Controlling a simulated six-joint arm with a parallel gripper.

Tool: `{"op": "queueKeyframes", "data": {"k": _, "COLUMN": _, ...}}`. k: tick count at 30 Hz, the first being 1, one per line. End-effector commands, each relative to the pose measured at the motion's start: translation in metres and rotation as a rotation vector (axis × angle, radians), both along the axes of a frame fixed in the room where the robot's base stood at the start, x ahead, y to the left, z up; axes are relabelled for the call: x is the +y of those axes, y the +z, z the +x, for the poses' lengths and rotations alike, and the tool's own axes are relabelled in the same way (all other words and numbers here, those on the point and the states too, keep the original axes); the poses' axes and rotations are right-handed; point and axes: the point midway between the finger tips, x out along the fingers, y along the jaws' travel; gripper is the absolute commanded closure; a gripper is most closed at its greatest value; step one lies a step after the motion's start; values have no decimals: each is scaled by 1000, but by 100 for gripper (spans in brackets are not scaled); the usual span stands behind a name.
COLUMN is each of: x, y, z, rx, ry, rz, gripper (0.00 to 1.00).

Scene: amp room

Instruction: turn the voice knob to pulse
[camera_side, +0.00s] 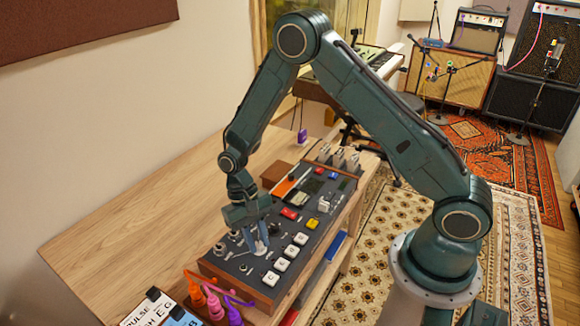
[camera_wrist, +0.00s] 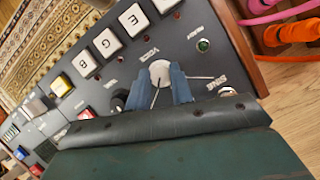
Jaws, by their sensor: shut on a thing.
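The voice knob (camera_wrist: 160,70) is a pale round knob on the dark panel, under the small label "VOICE" in the wrist view. My gripper (camera_wrist: 160,80) has its two blue-grey fingers on either side of the knob and is shut on it. It also shows in the side view (camera_side: 255,244), pointing down onto the near-left part of the console (camera_side: 240,262). A "SINE" label (camera_wrist: 217,84) lies right of the knob, with a thin line leading towards it. The pulse label cannot be made out. The knob's pointer direction is not clear, and its lower part is hidden by my gripper.
White lettered keys (camera_wrist: 107,43) stand close by the knob. A green light (camera_wrist: 203,46) and another small knob (camera_wrist: 228,92) are to the right. Bright orange and pink plugs (camera_side: 205,300) stand at the console's near end. The wooden desk (camera_side: 130,230) is clear at left.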

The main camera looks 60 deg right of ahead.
Motion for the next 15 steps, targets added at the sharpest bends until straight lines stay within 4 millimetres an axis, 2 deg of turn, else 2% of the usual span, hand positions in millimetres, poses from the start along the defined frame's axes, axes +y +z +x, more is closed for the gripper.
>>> {"op": "queueKeyframes", "data": {"k": 1, "x": -1, "y": 0, "z": 1, "rx": -3, "ry": -3, "rz": -3, "gripper": 100}}
{"op": "queueKeyframes", "data": {"k": 2, "x": -1, "y": 0, "z": 1, "rx": -3, "ry": -3, "rz": -3, "gripper": 72}}
{"op": "queueKeyframes", "data": {"k": 4, "x": -1, "y": 0, "z": 1, "rx": -2, "ry": -2, "rz": -2, "gripper": 58}}
{"op": "queueKeyframes", "data": {"k": 5, "x": -1, "y": 0, "z": 1, "rx": -2, "ry": -2, "rz": -2, "gripper": 56}}
{"op": "queueKeyframes", "data": {"k": 15, "x": 0, "y": 1, "z": 1, "rx": -1, "ry": 0, "rz": 0, "gripper": 56}}
